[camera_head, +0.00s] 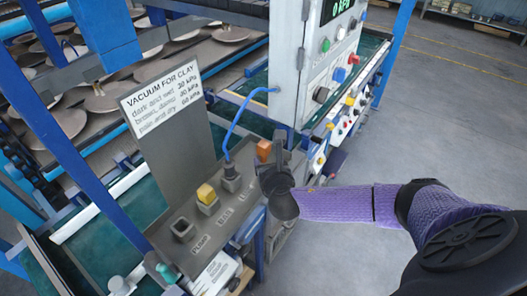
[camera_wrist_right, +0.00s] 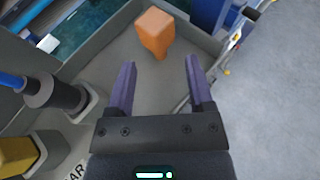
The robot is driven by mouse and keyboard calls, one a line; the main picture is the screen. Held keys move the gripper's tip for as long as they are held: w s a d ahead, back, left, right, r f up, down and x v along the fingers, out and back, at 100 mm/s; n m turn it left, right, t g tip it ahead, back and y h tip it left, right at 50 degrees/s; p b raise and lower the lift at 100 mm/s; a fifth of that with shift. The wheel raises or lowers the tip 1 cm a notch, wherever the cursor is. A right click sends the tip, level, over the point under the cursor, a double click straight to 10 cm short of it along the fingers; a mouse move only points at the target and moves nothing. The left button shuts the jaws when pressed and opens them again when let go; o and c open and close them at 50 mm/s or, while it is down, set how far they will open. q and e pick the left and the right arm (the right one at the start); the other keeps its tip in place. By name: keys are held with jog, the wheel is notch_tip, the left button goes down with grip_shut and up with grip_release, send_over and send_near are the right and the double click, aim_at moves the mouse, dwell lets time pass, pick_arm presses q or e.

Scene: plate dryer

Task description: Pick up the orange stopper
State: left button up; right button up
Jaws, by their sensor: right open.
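The orange stopper (camera_head: 264,150) stands at the far end of the grey panel (camera_head: 220,222) in the head view. In the right wrist view the orange stopper (camera_wrist_right: 158,32) is a tapered block, wide at the top, on the grey tray surface. My right gripper (camera_head: 279,147) is beside it in the head view. In the wrist view the right gripper (camera_wrist_right: 161,64) is open and empty. Its two purple fingers point toward the stopper, which lies just beyond the tips, roughly between their lines. My left gripper is not in view.
A black plug with a blue hose (camera_head: 231,176), a yellow stopper (camera_head: 206,194) and an empty square socket (camera_head: 183,228) line the panel. A label board (camera_head: 165,100) rises behind. A control box (camera_head: 325,60) stands beyond the stopper. Open floor (camera_head: 450,130) lies right.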

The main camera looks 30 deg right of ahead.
aim_at(265, 157)
jog(key=b+x, duration=0.1)
jog(key=x, duration=0.2)
jog(key=b+x, duration=0.1)
jog(key=x, duration=0.2)
jog(key=shift+s+a+f, duration=0.1)
jog(key=shift+a+f, duration=0.1)
jog(key=shift+f, duration=0.1)
jog(key=shift+d, duration=0.1)
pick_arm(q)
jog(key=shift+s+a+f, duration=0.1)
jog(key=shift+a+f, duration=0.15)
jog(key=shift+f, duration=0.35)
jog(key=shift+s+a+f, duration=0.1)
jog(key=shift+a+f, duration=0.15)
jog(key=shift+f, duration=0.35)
pick_arm(e)
jog(key=shift+r, duration=0.1)
jog(key=c, duration=0.7)
jog(key=shift+c, duration=1)
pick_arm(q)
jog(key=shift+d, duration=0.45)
